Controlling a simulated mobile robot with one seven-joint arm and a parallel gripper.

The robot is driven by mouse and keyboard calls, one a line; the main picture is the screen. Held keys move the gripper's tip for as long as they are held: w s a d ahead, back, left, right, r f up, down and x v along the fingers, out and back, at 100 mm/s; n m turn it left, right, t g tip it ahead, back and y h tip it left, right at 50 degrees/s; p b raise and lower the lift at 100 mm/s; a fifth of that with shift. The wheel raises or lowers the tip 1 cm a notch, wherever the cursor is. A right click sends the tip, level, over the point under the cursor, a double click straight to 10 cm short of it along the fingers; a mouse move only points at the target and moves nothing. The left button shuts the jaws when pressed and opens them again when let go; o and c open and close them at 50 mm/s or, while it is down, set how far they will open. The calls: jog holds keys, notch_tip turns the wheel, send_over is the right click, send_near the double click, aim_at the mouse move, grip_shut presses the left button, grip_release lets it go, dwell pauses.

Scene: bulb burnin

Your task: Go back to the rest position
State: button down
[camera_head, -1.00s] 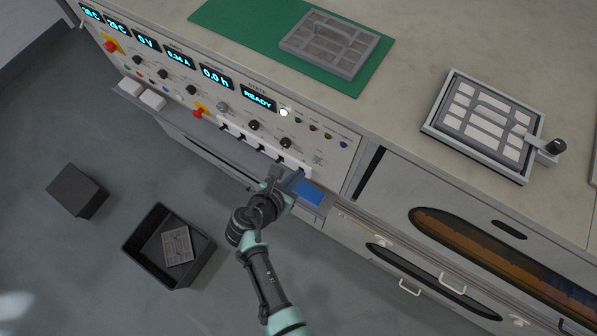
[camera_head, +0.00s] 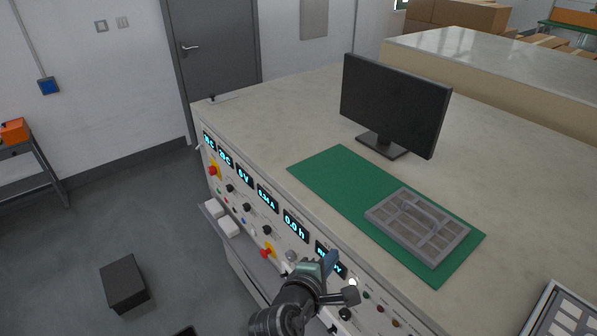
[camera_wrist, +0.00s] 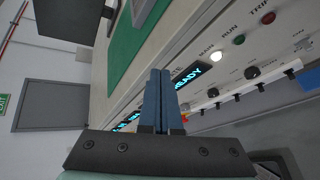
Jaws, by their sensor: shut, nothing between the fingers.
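In the wrist view my gripper (camera_wrist: 158,75) shows two blue fingers side by side, with the lit READY display (camera_wrist: 190,75) behind and to the right. The fingers look apart from the panel, though the gap is hard to judge.
A grey grid tray (camera_head: 418,225) lies on the green mat (camera_head: 325,170) on the bench top, by a black monitor (camera_head: 394,100). Another framed tray (camera_head: 562,316) is at the lower right. A dark box (camera_head: 124,283) stands on the open floor at left.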

jog(key=a+r+m+t+y+b, duration=0.3)
jog(key=r+m+t, duration=0.55)
jog(key=r, duration=1.75)
jog(key=s+a+r+m+t+y+b, duration=0.1)
jog(key=s+a+r+m+t+b, duration=0.1)
jog(key=s+r, duration=0.6)
jog(key=s+a+r+m+t+y+b, duration=0.1)
jog(key=s+r+m+t+y+b, duration=0.1)
jog(key=s+r+m+t, duration=0.3)
jog(key=s+r+b, duration=0.1)
jog(key=s+r, duration=0.3)
jog(key=r, duration=0.3)
jog(key=shift+s+a+r+m, duration=0.2)
jog(key=shift+a+r+m, duration=0.1)
jog(key=shift+a+m, duration=0.05)
jog(key=shift+t, duration=0.25)
